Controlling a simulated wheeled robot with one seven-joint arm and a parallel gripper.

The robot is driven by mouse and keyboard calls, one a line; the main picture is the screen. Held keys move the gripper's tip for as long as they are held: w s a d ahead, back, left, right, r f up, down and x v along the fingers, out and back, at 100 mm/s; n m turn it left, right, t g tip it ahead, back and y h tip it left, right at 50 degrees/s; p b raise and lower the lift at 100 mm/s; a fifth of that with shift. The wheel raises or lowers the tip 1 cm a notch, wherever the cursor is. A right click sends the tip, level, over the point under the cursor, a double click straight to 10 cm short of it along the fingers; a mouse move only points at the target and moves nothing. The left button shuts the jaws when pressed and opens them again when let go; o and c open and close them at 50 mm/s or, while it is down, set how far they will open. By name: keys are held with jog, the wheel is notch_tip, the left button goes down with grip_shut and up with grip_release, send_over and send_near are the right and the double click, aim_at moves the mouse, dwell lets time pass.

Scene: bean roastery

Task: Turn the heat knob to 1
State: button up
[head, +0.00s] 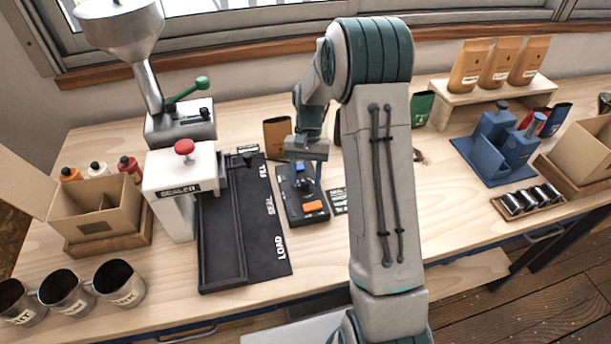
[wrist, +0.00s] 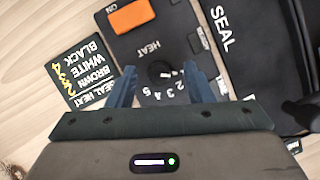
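The heat knob (wrist: 157,70) is a small round black dial on the dark control box (wrist: 127,50), beside the word HEAT and an arc of white numbers. Which number it points to is not clear. My gripper (wrist: 160,78) is open, pointing down over the box, with one blue finger to each side of the knob. I cannot tell whether either finger touches it. In the head view, my gripper (head: 305,176) is above the control box (head: 293,208) and the knob is hard to make out.
An orange switch (wrist: 131,16) sits on the same box. A seal heat card (wrist: 77,74) with colour names and yellow digits lies beside it. The black sealer track (head: 222,240) and white sealer press (head: 170,182) stand left. Bare table lies in front of the box.

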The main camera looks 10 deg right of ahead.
jog(key=b+v, duration=0.1)
jog(key=v, duration=1.2)
jog(key=shift+w+r, duration=0.2)
jog(key=shift+r, duration=0.15)
jog(key=shift+r, duration=0.1)
